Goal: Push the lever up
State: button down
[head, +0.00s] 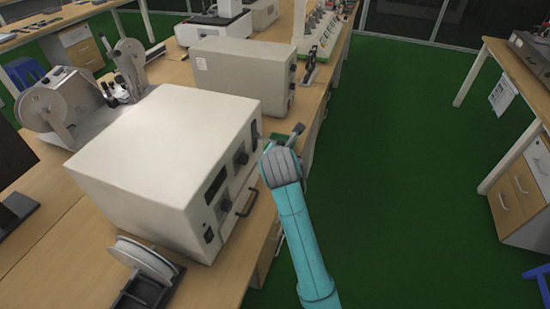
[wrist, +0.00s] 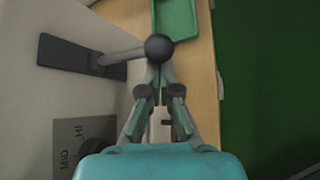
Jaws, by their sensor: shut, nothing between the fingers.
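The lever is a grey rod with a dark ball knob (wrist: 159,47), coming out of a dark slotted plate (wrist: 75,58) on the front of a pale instrument box (head: 165,150). In the wrist view the fingertips of my gripper (wrist: 157,74) are together just below the knob. They overlap its lower edge in the picture; I cannot tell whether they touch it. Nothing is held. In the head view my teal arm stands before the box's front, near the dark lever plate (head: 254,134). The gripper's fingers and the knob are not clear there.
A dial (wrist: 95,135) sits on the panel near the lever, and a handle (head: 240,204) is lower on the front. A green tray (wrist: 176,18) lies on the wooden bench beyond. A second pale box (head: 240,75) stands behind. Green floor to the right is free.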

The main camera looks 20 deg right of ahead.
jog(key=shift+n+h, duration=0.3)
jog(key=shift+w+a+r, duration=0.1)
jog(key=shift+a+r, duration=0.05)
jog(key=shift+r, duration=1.1)
jog(key=shift+w+a+r, duration=0.1)
jog(key=shift+a+r, duration=0.05)
jog(key=shift+r, duration=1.1)
jog(key=shift+w+r, duration=0.1)
jog(key=shift+r, duration=0.1)
jog(key=shift+a, duration=0.1)
